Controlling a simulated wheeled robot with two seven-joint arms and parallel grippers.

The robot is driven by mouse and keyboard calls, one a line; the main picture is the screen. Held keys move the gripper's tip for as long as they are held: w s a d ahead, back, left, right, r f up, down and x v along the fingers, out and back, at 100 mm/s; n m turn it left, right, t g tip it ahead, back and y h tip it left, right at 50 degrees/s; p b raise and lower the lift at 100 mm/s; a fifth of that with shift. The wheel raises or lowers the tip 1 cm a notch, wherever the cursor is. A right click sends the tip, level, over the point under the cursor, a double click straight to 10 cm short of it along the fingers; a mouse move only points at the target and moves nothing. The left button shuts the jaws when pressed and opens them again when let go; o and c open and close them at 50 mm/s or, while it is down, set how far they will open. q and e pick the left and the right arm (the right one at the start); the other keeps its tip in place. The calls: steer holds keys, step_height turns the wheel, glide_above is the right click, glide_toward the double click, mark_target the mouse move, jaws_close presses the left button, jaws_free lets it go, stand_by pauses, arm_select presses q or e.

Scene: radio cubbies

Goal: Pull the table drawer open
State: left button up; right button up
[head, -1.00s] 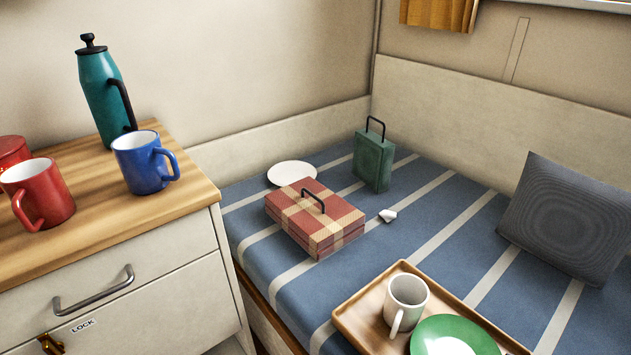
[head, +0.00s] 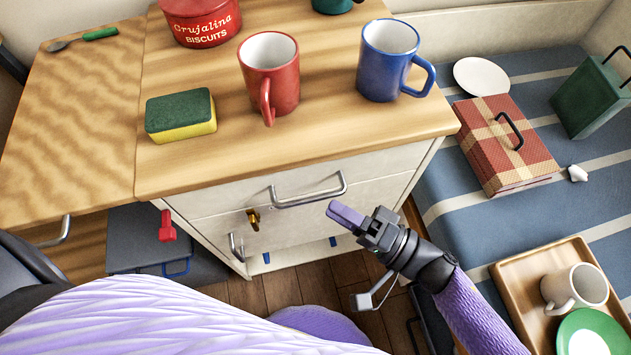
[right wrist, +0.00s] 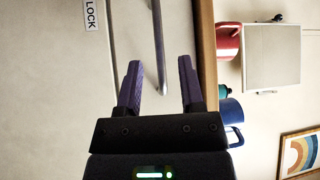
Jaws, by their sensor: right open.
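A pale cabinet with a wooden top (head: 345,135) has a top drawer (head: 235,197) with a metal bar handle (head: 308,195). The drawer looks shut. My right gripper (head: 345,215) is open and empty, just in front of the handle's right end. In the right wrist view the handle (right wrist: 160,45) runs between the directions of the two spread fingertips of my gripper (right wrist: 159,75); I cannot tell whether they touch it. Another metal handle (head: 58,234) sits under the wooden table leaf (head: 70,130) at the left. My left gripper is not in view.
A red mug (head: 270,80), blue mug (head: 390,65), sponge (head: 180,115) and biscuit tin (head: 200,20) stand on top. A brass latch (head: 253,219) and red tag (head: 166,226) are at the front. A tray (head: 520,285) lies on the bed at right.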

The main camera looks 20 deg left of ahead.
mark_target(315, 198)
steer(key=b+x, duration=0.1)
steer(key=x, duration=0.3)
steer(key=shift+w+a, duration=0.1)
steer(key=shift+a, duration=0.25)
jaws_close()
stand_by(0.8)
stand_by(0.3)
